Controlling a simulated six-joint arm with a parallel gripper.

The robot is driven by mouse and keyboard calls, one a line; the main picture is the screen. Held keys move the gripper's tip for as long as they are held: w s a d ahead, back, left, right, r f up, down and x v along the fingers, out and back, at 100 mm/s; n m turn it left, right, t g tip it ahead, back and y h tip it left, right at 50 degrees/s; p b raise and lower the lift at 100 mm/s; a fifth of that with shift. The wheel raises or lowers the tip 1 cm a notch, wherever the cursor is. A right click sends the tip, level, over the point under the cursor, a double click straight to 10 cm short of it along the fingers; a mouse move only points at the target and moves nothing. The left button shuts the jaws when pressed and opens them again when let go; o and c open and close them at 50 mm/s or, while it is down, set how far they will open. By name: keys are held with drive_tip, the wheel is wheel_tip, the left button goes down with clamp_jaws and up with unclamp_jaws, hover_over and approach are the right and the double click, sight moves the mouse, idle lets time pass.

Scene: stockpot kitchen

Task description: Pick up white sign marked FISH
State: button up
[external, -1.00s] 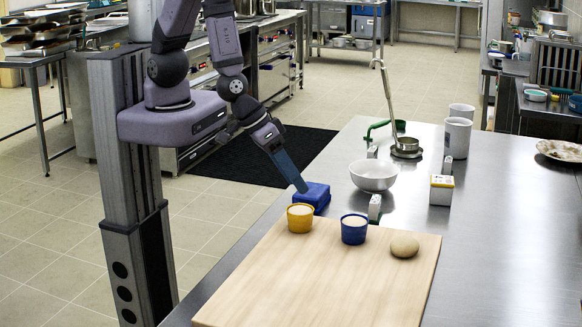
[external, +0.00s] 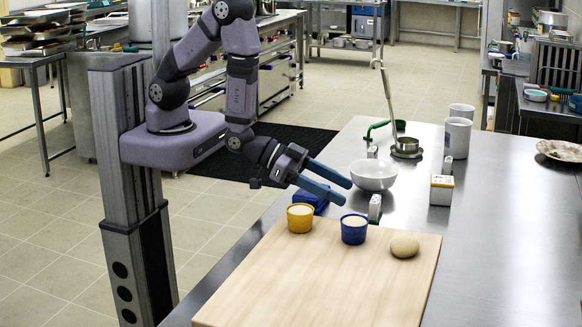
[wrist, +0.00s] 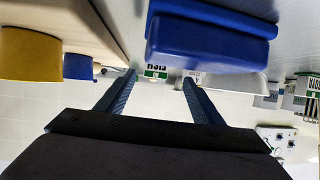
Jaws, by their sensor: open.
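The white sign marked FISH (wrist: 156,72) shows upside down in the wrist view, its lettering on a green band, between my open fingertips and beyond them. In the external view a small white sign (external: 375,208), which appears to be the same one, stands by the back edge of the cutting board. My gripper (external: 347,191) is open and empty, its two blue fingers pointing right toward that sign and a little apart from it. The gripper also shows in the wrist view (wrist: 158,79).
A blue block (external: 308,197) lies below and behind the gripper. A yellow cup (external: 300,219) and blue cup (external: 353,230) stand on the cutting board (external: 320,285), with a dough ball (external: 404,246). A white bowl (external: 373,177) is close behind the sign. Other white signs (external: 372,152) stand nearby.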

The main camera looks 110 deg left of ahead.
sight(375, 209)
drive_tip(key=shift+w+d, duration=0.15)
drive_tip(key=shift+d, duration=0.15)
drive_tip(key=shift+b+x, duration=1)
drive_tip(key=shift+b, duration=0.05)
drive_tip(key=shift+w, duration=0.15)
drive_tip(key=shift+w+f+p, duration=0.1)
drive_tip(key=shift+w+p, duration=0.15)
drive_tip(key=shift+p, duration=0.1)
drive_tip(key=shift+p+x, duration=0.9)
drive_tip(key=shift+x, duration=1.4)
drive_tip(key=shift+s+a, duration=0.1)
